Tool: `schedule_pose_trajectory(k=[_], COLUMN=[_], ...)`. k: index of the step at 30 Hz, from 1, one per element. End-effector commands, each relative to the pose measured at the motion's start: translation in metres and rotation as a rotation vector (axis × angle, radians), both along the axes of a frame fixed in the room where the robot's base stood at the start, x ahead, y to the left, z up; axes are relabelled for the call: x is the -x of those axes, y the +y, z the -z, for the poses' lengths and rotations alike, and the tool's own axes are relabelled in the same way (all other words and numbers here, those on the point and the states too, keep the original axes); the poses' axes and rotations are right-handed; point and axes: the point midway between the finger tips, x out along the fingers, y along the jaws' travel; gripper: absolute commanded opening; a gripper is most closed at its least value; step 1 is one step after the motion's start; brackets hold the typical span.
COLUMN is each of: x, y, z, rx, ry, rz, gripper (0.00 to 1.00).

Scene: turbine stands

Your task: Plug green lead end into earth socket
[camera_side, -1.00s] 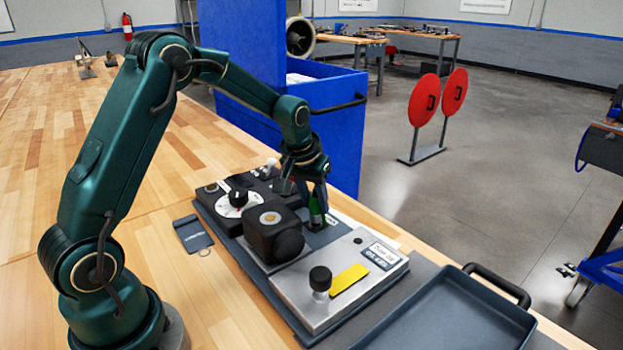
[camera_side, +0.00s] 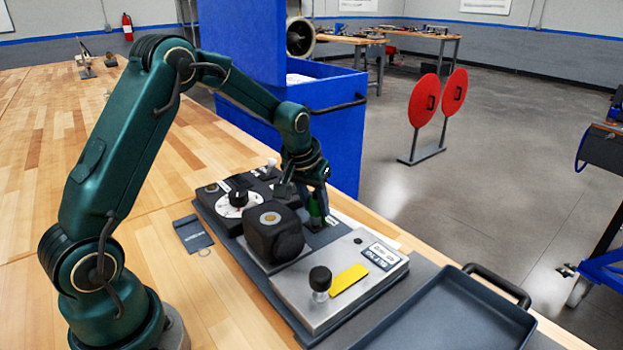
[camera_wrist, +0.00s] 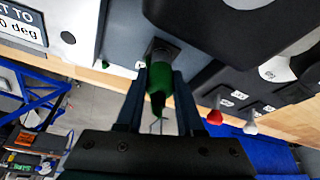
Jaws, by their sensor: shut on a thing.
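My gripper (camera_wrist: 159,82) is shut on the green lead end (camera_wrist: 158,92), held between its two dark fingers in the wrist view. The far tip of the lead end meets a small dark square socket block (camera_wrist: 163,50) on the grey panel, which appears to be the earth socket. The tip is hidden there, so I cannot tell how deep it sits. In the side view the green lead end (camera_side: 315,208) shows low at the panel, between the fingers and behind the black box.
The black box (camera_side: 273,232) with a round tan top stands close beside my gripper. A dial (camera_side: 238,205) and a metal plate with a black knob (camera_side: 320,279) flank it. Red (camera_wrist: 214,117) and white (camera_wrist: 250,127) pieces stand nearby. An empty tray (camera_side: 450,318) lies front right.

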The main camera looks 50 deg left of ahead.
Motion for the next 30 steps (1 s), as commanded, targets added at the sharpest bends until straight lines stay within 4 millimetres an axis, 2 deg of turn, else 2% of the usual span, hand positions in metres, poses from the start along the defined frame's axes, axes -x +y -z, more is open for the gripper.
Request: schedule_pose_trajectory(k=[1, 5, 6, 8, 9, 15, 16, 17, 26, 30], x=[0.003, 0.004, 0.004, 0.004, 0.004, 0.003, 0.003, 0.003, 0.002, 0.004], y=[-0.001, -0.002, -0.002, -0.002, -0.002, -0.001, -0.001, -0.001, -0.001, -0.002], z=[0.006, 0.007, 0.007, 0.006, 0.006, 0.005, 0.005, 0.005, 0.003, -0.006], rx=[0.006, 0.006, 0.007, 0.007, 0.006, 0.005, 0.005, 0.005, 0.004, 0.003], ry=[0.016, 0.018, 0.019, 0.019, 0.018, 0.014, 0.014, 0.014, 0.011, 0.009], rz=[0.000, 0.000, 0.000, 0.000, 0.000, 0.000, 0.000, 0.000, 0.000, 0.000], gripper=[0.00, 0.00, 0.44, 0.67, 0.71, 0.71, 0.79, 0.81, 0.81, 0.81])
